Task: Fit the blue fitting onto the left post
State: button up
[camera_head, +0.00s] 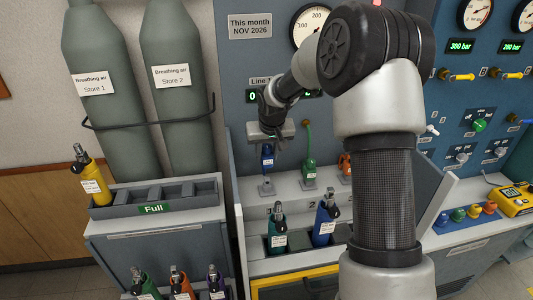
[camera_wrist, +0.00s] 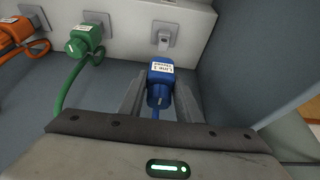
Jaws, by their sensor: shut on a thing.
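My gripper (camera_head: 268,143) is shut on the blue fitting (camera_head: 267,158), which carries a white label. In the wrist view the fitting (camera_wrist: 160,84) sits between my two fingers (camera_wrist: 160,92), its label reading Line 1. A blue hose trails from it toward my gripper. The left post (camera_head: 266,186) is a bare grey metal stub on the bench ledge, below the fitting in the head view. In the wrist view this post (camera_wrist: 165,38) stands clear beyond the fitting, with a visible gap between them.
A green fitting (camera_head: 309,170) with a green hose and an orange fitting (camera_head: 345,164) sit on the neighbouring posts. Teal (camera_head: 278,228) and blue (camera_head: 324,222) cylinders stand in the bench front below. A side wall (camera_wrist: 240,60) rises close beside the left post.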

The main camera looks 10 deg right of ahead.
jog(key=b, duration=0.3)
send_over(267, 178)
jog(key=shift+w+f, duration=0.1)
jog(key=shift+f, duration=2)
jog(key=shift+f+b, duration=1.45)
jog(key=shift+f, duration=0.45)
jog(key=o, duration=1.3)
jog(key=shift+o, duration=0.2)
jog(key=p+v, duration=0.1)
jog(key=v, duration=1.6)
jog(key=shift+r, duration=0.25)
